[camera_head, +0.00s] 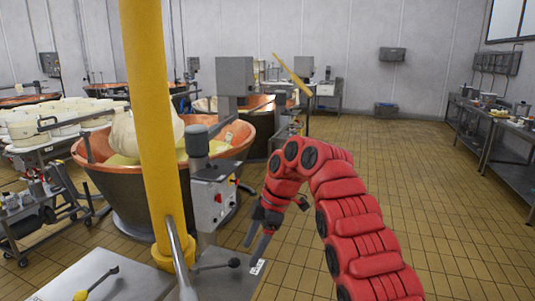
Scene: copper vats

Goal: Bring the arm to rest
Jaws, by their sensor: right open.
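My right arm (357,215), red with black joint caps, comes in from the bottom right and bends over at the top. Its dark gripper (256,241) hangs down at the left end of the arm. The jaws are open and empty, pointing down above the tiled floor, beside the grey control box. My left gripper is not in view.
A yellow post (151,120) stands close in front. Behind it is a copper vat (120,190) with a pale bulging sack. A grey control box (212,203) stands near my gripper. Metal tables (495,130) line the right wall. The tiled floor (430,165) between is clear.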

